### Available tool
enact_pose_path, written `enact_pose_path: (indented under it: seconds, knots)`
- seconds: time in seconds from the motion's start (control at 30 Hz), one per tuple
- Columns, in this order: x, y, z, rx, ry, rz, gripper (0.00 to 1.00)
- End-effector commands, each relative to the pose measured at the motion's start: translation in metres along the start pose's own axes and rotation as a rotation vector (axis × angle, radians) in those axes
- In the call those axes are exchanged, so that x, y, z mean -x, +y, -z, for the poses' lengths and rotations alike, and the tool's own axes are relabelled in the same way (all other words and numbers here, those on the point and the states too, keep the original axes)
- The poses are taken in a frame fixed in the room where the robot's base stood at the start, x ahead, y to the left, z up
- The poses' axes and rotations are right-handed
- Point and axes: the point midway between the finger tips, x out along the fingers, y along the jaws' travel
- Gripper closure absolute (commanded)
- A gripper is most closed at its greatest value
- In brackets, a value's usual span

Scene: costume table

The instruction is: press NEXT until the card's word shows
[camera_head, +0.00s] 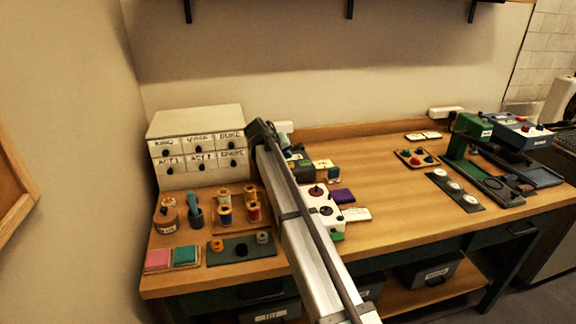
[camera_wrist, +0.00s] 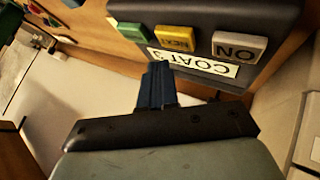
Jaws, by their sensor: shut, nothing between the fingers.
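In the wrist view a dark box (camera_wrist: 205,25) carries a green button (camera_wrist: 130,31), a yellow button (camera_wrist: 175,39) and a pale button (camera_wrist: 239,46) in a row. The yellow button's lettering is too small to read surely; the pale one seems to read ON. Below them is a white label (camera_wrist: 194,64) that appears to read COAT 3. My gripper (camera_wrist: 158,68) is shut and empty, its blue fingertips just below the yellow button and over the label's left end. I cannot tell if they touch. In the head view my arm hides much of this area, and I cannot pick out the card.
Left of my arm are a labelled drawer cabinet (camera_head: 198,142), thread spools (camera_head: 224,214) and pink and green pads (camera_head: 172,257). Right of it are a white box (camera_head: 322,212) and a purple block (camera_head: 342,196). The bench's middle right (camera_head: 395,205) is clear.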

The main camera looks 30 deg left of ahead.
Motion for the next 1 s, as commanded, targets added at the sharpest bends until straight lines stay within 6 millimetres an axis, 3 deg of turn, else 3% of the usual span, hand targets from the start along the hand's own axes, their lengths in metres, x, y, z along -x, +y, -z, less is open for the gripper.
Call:
enact_pose_path:
  seconds: [0.5, 1.0]
  knots:
    - [0.028, 0.020, 0.021, 0.000, 0.000, 0.000, 1.00]
    - [0.030, 0.022, 0.022, 0.000, 0.000, 0.000, 1.00]
